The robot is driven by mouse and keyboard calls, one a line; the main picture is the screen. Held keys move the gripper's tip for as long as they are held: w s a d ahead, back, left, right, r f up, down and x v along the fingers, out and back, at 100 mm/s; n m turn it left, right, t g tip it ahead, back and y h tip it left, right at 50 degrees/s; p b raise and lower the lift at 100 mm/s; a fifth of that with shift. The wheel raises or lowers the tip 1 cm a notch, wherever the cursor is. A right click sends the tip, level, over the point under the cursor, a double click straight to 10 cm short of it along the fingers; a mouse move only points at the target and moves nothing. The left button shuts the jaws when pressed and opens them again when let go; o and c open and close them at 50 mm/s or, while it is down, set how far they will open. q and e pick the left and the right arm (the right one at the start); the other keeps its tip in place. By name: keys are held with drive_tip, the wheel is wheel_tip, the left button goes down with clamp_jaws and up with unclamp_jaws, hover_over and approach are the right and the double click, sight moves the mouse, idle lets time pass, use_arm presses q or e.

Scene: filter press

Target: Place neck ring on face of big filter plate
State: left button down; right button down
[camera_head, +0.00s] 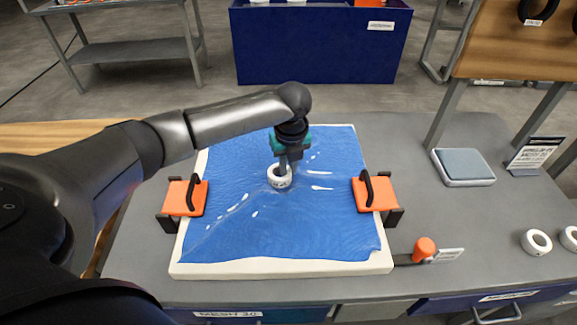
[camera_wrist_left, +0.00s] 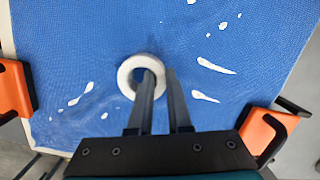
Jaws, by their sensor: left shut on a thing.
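The neck ring (camera_head: 274,182) is a small white ring near the middle of the blue cloth face of the big filter plate (camera_head: 330,266). The plate lies flat on the bench, with its pale rim showing around the cloth. My left gripper (camera_head: 285,170) points down and is shut on the ring's wall. In the left wrist view, one finger of the gripper (camera_wrist_left: 160,82) reaches into the hole of the ring (camera_wrist_left: 126,72). I cannot tell whether the ring touches the cloth. My right gripper is not in view.
Orange clamps with black handles sit at the plate's left (camera_head: 181,200) and right (camera_head: 386,190) edges. White splashes and folds mark the cloth. An orange-knobbed tool (camera_head: 424,247) and white rings (camera_head: 537,242) lie to the right. A blue-grey pad (camera_head: 463,164) lies on the bench.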

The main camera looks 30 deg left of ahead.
use_arm(q)
drive_tip(key=shift+f, duration=1.05)
drive_tip(key=c, duration=0.8)
unclamp_jaws()
drive_tip(key=shift+d, duration=0.1)
drive_tip(key=shift+o, duration=0.2)
